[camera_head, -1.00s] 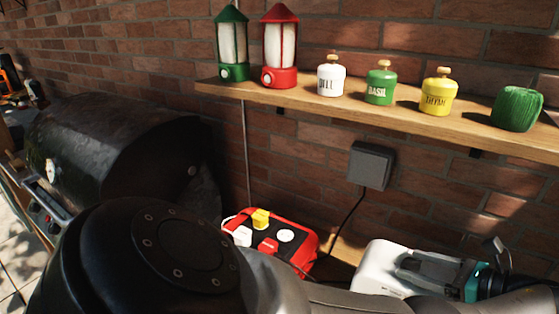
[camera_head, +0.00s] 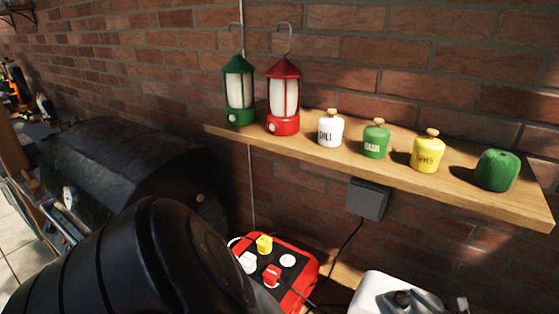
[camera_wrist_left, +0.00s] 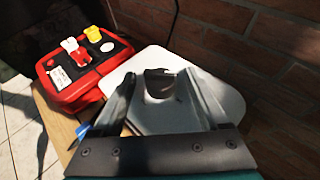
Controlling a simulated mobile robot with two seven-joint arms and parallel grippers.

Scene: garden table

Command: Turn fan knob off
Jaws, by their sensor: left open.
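A white, rounded body (camera_head: 375,285), which may be the fan's base, stands at the bottom right of the head view. It also fills the middle of the left wrist view (camera_wrist_left: 232,100). A dark, rounded piece (camera_wrist_left: 160,84), possibly the knob, shows on it between my left fingers; I cannot tell its setting. My left gripper (camera_wrist_left: 163,98) is open, its fingers on either side of that dark piece, with no clear contact. In the head view my left gripper (camera_head: 410,300) is only partly visible at the bottom edge. My right gripper is not in view.
A red box (camera_head: 305,268) with yellow, white and red plugs stands left of the white body. A wooden shelf (camera_head: 450,185) above holds two lanterns, several jars and a green ball of twine. A brick wall is behind; a dark grill (camera_head: 120,165) is at left.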

